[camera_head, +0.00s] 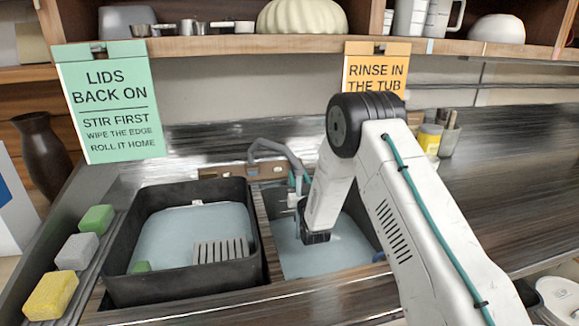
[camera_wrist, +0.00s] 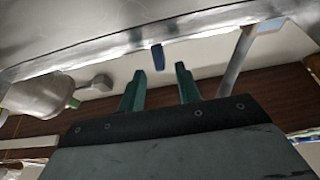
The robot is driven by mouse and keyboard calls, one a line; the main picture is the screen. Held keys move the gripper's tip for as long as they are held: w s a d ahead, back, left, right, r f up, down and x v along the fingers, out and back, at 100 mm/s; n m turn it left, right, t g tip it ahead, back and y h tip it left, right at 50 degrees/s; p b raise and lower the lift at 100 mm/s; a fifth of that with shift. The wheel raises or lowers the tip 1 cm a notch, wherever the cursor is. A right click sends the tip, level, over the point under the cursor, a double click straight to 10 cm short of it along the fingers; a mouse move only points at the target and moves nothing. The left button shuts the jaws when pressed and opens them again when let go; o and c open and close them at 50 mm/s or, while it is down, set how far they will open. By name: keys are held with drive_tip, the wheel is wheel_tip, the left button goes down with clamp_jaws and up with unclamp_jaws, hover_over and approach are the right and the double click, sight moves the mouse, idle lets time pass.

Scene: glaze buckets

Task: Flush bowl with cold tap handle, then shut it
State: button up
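My gripper (camera_wrist: 160,69) shows two green fingers apart with nothing between them. A small blue piece (camera_wrist: 158,57), perhaps the cold tap handle, shows just beyond and between the fingertips in the wrist view; I cannot tell whether they touch it. The grey curved spout (camera_head: 275,147) stands at the back of the sink in the head view, close to my gripper's fingers. My arm hides much of the tap area. A rounded pale shape (camera_wrist: 42,97) lies at the left of the wrist view; I cannot tell whether it is the bowl. No running water is visible.
A black tub (camera_head: 130,285) with bluish water and a slotted rack stands left of the sink basin (camera_head: 300,262). Sponges (camera_head: 75,252) lie at the left. A yellow can (camera_head: 429,138) stands at the back right. A shelf (camera_head: 250,46) with hanging signs spans above.

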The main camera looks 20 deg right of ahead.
drive_tip(key=x, duration=0.6)
clamp_jaws()
